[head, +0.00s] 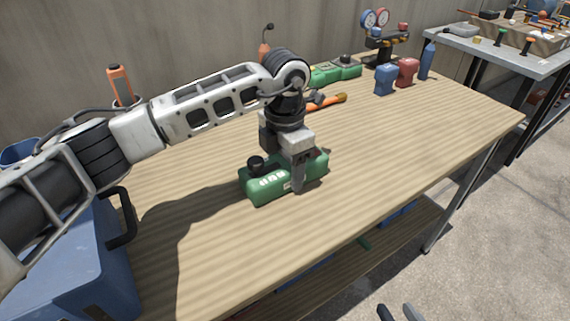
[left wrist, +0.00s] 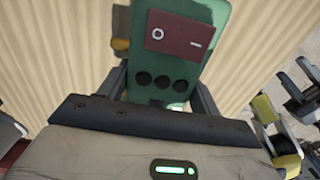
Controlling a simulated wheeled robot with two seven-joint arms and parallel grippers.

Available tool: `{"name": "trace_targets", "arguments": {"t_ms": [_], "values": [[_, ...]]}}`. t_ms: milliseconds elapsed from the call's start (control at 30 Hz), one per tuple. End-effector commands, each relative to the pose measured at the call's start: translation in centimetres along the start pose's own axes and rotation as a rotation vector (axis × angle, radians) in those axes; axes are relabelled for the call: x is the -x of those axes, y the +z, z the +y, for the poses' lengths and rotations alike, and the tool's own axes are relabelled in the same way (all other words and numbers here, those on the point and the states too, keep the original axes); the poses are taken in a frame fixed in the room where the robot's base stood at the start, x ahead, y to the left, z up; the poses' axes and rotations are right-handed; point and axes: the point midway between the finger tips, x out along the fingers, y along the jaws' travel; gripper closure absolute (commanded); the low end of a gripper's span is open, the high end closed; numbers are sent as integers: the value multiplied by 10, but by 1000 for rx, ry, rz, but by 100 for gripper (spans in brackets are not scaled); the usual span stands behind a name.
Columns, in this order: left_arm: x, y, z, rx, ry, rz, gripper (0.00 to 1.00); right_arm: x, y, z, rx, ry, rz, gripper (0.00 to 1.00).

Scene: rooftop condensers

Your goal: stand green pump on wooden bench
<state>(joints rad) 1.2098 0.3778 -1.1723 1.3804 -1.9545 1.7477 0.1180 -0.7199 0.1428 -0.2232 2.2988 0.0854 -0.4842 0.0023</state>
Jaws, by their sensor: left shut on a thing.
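The green pump (head: 262,186) is a green box-shaped body with a black knob on its top left end. My left gripper (head: 298,172) points down and is shut on it. The pump lies lengthwise over the middle of the wooden bench (head: 400,150); I cannot tell whether its underside touches the top or hangs just above. In the left wrist view the pump (left wrist: 175,75) sits between the fingers, showing a dark red switch plate and three dark holes. Two fingertips of my right gripper (head: 399,313) show apart at the bottom edge of the head view, with nothing between them.
A blue bin (head: 75,265) is at left. The bench's right front is clear.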

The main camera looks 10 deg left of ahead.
Motion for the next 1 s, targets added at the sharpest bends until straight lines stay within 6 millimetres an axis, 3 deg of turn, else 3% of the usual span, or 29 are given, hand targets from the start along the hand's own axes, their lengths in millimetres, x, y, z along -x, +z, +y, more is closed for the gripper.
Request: {"name": "trace_targets", "arguments": {"t_ms": [33,100,467,1000], "values": [[-1,0,0,1,0,0,28,0,1,0,0,0,-1,67],[0,0,0,1,0,0,15,0,0,0,0,0,-1,67],[7,0,0,1,1,-2,15,4,2,0,4,-2,-12,67],[108,0,0,1,2,-2,15,4,2,0,4,-2,-19,67]]}}
